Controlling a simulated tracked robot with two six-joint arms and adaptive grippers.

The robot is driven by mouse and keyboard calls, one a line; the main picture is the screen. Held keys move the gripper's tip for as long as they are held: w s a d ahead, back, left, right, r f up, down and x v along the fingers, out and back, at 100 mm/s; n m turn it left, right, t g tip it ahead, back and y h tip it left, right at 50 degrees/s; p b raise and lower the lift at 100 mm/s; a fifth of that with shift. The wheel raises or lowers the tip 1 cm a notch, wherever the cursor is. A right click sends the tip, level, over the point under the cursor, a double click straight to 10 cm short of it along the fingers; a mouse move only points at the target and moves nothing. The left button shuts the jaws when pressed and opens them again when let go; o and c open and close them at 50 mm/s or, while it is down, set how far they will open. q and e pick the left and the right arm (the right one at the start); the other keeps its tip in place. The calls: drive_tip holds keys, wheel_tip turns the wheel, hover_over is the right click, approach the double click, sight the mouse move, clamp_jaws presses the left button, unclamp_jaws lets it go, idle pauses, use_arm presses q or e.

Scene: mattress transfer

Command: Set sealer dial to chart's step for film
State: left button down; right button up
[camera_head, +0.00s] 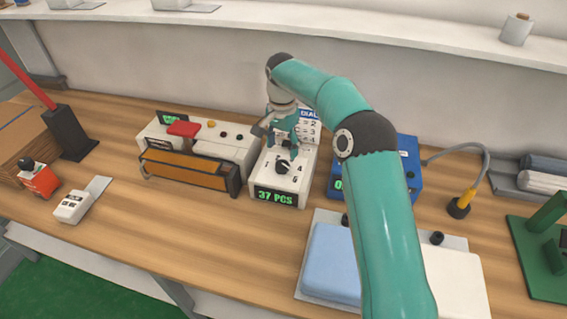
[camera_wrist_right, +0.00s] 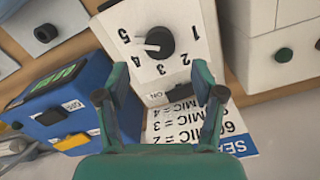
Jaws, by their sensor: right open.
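The black dial (camera_head: 282,167) is on top of a white box (camera_head: 262,183) whose green display reads 37 PCS. In the right wrist view the dial (camera_wrist_right: 158,42) has a white pointer directed left, near the 5; its exact step is hard to tell. The chart (camera_head: 309,128) behind the box is partly hidden by my arm. Its visible right column reads 2, 3, 4; in the wrist view the chart (camera_wrist_right: 190,128) shows inverted and partly covered. My right gripper (camera_head: 282,145) is open and empty above the box's back part, apart from the dial. My left gripper is not in view.
A white unit with an orange front bar (camera_head: 185,165) stands left of the dial box. A blue box (camera_head: 409,170) stands right, partly behind my arm. A tray with a blue pad (camera_head: 332,262) lies in front. Bare wood (camera_head: 225,235) lies front left.

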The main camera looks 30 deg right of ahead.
sight(282, 163)
drive_tip(key=shift+f, duration=3.2)
drive_tip(key=shift+a, duration=0.1)
drive_tip(key=c, duration=1)
drive_tip(key=shift+d, duration=0.25)
drive_tip(key=shift+c, duration=0.7)
drive_tip(key=shift+a, duration=0.15)
